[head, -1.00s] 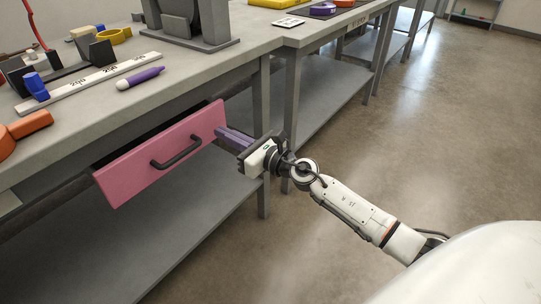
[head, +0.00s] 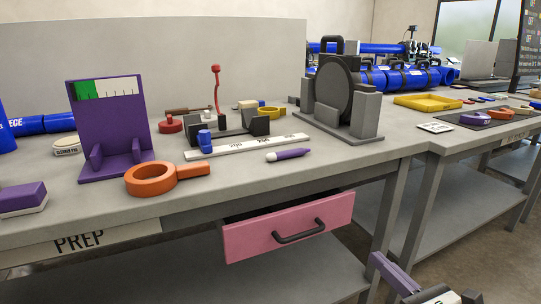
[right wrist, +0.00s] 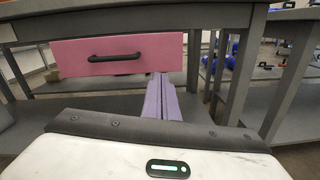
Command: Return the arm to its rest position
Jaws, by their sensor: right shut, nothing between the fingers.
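My right gripper (head: 392,272) shows at the bottom right of the head view, below and to the right of the pink drawer (head: 262,236). Its purple fingers are together with nothing between them. In the right wrist view the fingers (right wrist: 162,98) point toward the bench, just right of the drawer front (right wrist: 80,54), apart from its black handle (right wrist: 115,57). The drawer is pulled partly out under the bench. My left gripper is not in view.
The grey bench (head: 330,160) holds an orange ring tool (head: 150,182), a purple stand (head: 105,120), a purple marker (head: 288,154) and a grey stand with a black disc (head: 337,92). A grey lower shelf (head: 290,272) lies under the drawer. A second bench (head: 470,140) stands at the right.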

